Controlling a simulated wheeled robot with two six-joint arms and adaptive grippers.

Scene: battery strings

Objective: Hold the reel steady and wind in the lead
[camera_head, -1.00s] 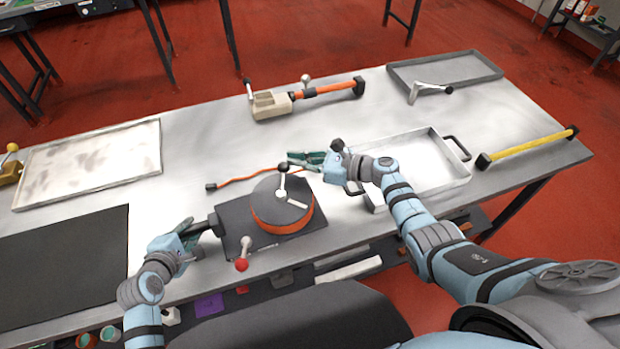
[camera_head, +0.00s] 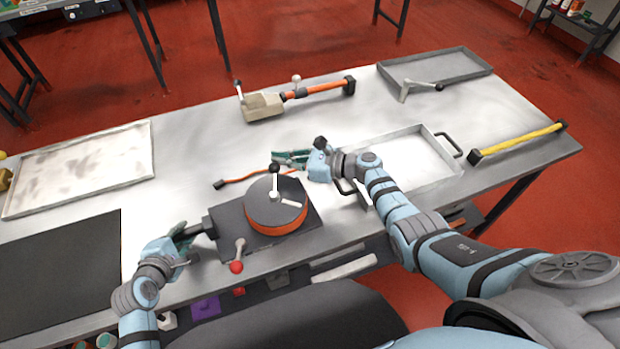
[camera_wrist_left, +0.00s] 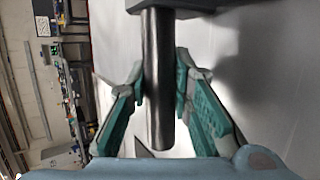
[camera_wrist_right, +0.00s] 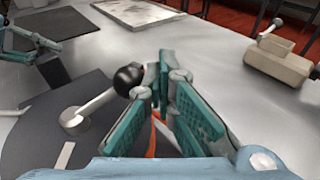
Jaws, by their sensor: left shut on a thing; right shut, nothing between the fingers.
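The reel (camera_head: 274,217) is a dark drum with an orange band on a dark base plate (camera_head: 236,238). A grey crank (camera_wrist_right: 98,107) rises from its top to a black knob (camera_head: 274,167). My left gripper (camera_head: 181,232) is shut on the dark round handle (camera_wrist_left: 158,90) at the base's left end. My right gripper (camera_head: 281,158) is shut and empty just behind the knob; in its wrist view the knob (camera_wrist_right: 128,80) sits beside the fingers, not between them. The orange lead (camera_head: 250,180) lies on the bench behind the reel, with a dark end plug (camera_head: 218,185). Part of it is hidden.
A red-knobbed lever (camera_head: 237,266) stands at the plate's front. A white tray (camera_head: 440,184) lies right, under my right arm. A beige device with an orange bar (camera_head: 263,107) stands behind. A yellow bar (camera_head: 520,142), a grey tray (camera_head: 440,57) and a stained tray (camera_head: 85,165) lie further off.

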